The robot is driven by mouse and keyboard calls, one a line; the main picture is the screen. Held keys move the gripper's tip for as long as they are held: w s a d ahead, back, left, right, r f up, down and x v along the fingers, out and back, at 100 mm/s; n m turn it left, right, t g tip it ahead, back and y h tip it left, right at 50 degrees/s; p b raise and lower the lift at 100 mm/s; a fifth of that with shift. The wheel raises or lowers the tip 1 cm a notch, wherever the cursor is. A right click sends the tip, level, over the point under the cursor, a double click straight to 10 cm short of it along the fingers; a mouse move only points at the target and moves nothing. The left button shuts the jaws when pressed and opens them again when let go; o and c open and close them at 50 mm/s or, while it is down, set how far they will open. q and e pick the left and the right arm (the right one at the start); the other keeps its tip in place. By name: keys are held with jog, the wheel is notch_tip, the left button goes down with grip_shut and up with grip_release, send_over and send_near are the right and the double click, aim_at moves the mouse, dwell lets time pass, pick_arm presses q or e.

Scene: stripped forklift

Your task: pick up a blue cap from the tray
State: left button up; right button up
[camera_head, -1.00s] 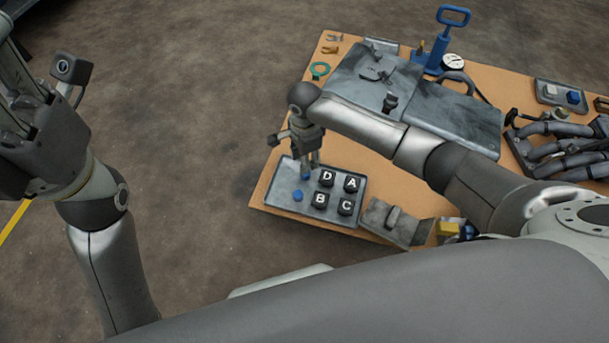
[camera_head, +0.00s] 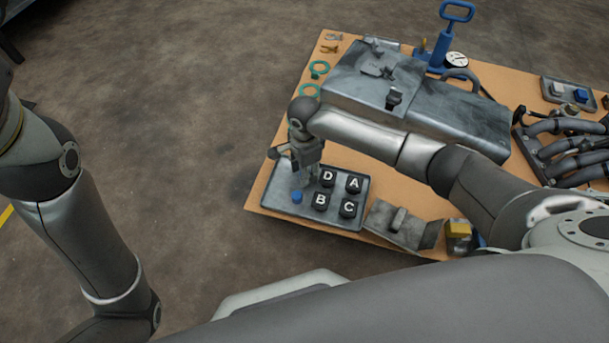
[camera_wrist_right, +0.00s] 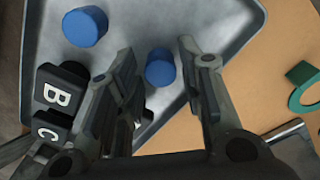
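Two blue caps stand on a grey tray (camera_head: 275,213) at the near left corner of the table. One cap (camera_head: 297,196) shows in the head view beside block B; it is also at upper left in the right wrist view (camera_wrist_right: 85,26). The second cap (camera_wrist_right: 160,67) lies between the spread fingers of my right gripper (camera_wrist_right: 158,62), with a gap seen on its right side. My right gripper (camera_head: 305,183) points down over the tray and hides this cap in the head view. Only my left arm shows; its gripper is out of frame.
Black lettered blocks D (camera_head: 327,176), A (camera_head: 353,183), B (camera_head: 320,201) and C (camera_head: 348,208) stand close beside the gripper on the tray. A grey metal plate (camera_head: 395,220) lies right of the tray. A large grey metal case (camera_head: 450,120) and green rings (camera_head: 319,69) lie behind.

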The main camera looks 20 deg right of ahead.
jog(key=c, duration=0.5)
jog(key=shift+r, duration=0.2)
